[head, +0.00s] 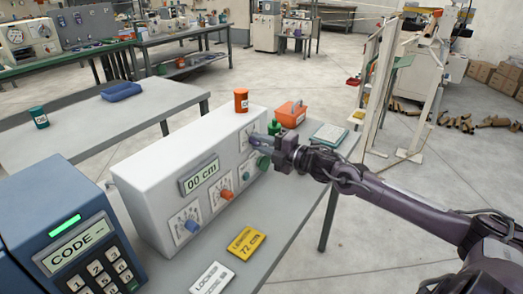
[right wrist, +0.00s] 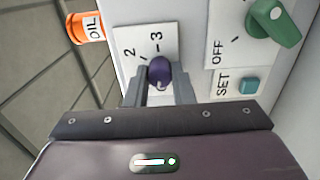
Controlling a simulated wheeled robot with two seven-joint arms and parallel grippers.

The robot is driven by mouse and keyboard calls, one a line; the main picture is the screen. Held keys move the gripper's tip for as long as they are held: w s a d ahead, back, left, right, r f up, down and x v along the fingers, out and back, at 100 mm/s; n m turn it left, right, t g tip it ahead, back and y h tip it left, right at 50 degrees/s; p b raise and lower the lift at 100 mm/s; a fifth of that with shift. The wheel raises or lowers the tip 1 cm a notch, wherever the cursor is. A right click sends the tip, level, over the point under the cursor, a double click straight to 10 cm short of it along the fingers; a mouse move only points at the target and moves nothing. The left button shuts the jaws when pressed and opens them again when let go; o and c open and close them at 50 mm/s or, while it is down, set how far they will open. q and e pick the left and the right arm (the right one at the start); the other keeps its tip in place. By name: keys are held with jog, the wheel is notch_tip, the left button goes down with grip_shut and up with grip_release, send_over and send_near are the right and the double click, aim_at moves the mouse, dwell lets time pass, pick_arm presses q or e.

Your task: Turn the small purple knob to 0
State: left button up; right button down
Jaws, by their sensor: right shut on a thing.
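The small purple knob (right wrist: 159,73) sits on a white dial plate (right wrist: 150,42) with the numbers 2 and 3 visible beyond it. My right gripper (right wrist: 160,88) is shut on the knob, one finger on each side. The lower part of the dial, including any 0, is hidden behind the gripper, and I cannot tell exactly where the knob points. In the head view my right gripper (head: 266,146) reaches from the right to the right end of the white control box (head: 150,190). My left gripper is not in view.
A green knob (right wrist: 275,22) marked OFF and a teal SET button (right wrist: 221,85) are close beside the gripper. Blue (head: 191,226) and orange (head: 227,194) knobs share the box front. A blue keypad box (head: 70,240) is at left.

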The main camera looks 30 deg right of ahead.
jog(key=shift+f+n+b, duration=0.1)
jog(key=shift+n+b, duration=1)
jog(key=shift+n, duration=0.3)
jog(key=c, duration=1.2)
grip_release()
jog(key=shift+c, duration=0.2)
jog(key=shift+s, duration=0.1)
